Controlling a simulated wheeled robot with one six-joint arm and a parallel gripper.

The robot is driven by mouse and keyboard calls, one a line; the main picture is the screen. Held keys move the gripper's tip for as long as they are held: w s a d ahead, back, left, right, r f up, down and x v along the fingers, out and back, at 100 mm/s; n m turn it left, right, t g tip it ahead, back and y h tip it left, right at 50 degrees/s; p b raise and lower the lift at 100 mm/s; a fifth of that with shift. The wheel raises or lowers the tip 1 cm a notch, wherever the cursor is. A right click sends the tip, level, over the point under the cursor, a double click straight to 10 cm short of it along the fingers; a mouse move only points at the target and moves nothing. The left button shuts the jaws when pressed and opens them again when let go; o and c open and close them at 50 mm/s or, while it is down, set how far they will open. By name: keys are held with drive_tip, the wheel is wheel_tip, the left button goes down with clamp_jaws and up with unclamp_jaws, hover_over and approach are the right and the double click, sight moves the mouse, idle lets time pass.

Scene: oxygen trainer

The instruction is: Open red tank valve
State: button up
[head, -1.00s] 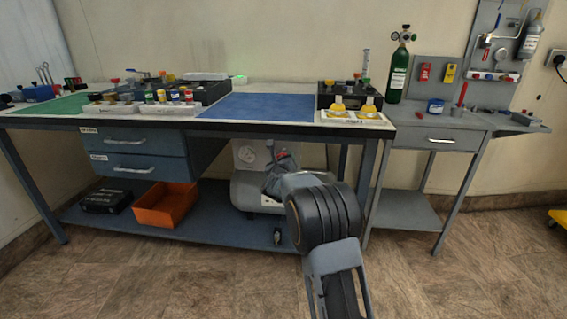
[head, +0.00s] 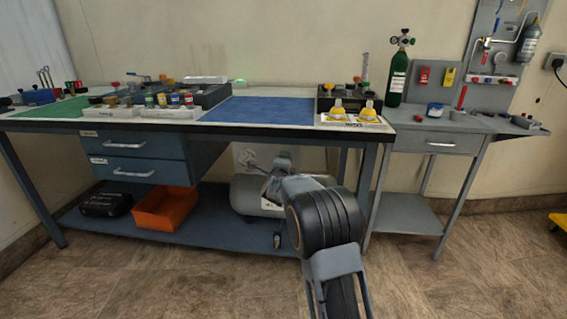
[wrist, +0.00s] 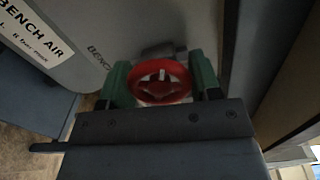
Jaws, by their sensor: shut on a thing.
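The red valve handwheel (wrist: 162,82) is in the middle of the wrist view, on a grey tank marked "BENCH AIR" (wrist: 75,40). My gripper (wrist: 161,84) has its green-padded fingers on the left and right sides of the wheel and is shut on it. In the head view the grey tank (head: 243,193) lies on the lower shelf under the bench. My arm reaches in front of it there and hides its right part, the valve and the fingertips.
The bench top (head: 215,128) is above the tank, with a bench leg (head: 358,188) to its right. An orange bin (head: 166,208) and a black case (head: 105,200) are left on the lower shelf. A green cylinder (head: 397,78) stands on the grey side table.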

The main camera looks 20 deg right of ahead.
drive_tip(key=n+p, duration=0.2)
drive_tip(key=n, duration=0.3)
drive_tip(key=shift+r+n, duration=0.1)
drive_tip(key=shift+n, duration=0.2)
drive_tip(key=n+p, duration=0.2)
drive_tip(key=n, duration=0.3)
drive_tip(key=shift+p, duration=0.4)
drive_tip(key=n+p, duration=0.3)
drive_tip(key=n, duration=0.3)
drive_tip(key=shift+n, duration=0.4)
drive_tip(key=n+p, duration=0.2)
drive_tip(key=n, duration=0.2)
drive_tip(key=shift+a+n, duration=0.1)
drive_tip(key=shift+n, duration=0.6)
drive_tip(key=o, duration=0.9)
drive_tip(key=p+v, duration=0.2)
drive_tip(key=v, duration=1.1)
drive_tip(key=shift+s+a+p, duration=0.25)
drive_tip(key=shift+s+p, duration=0.05)
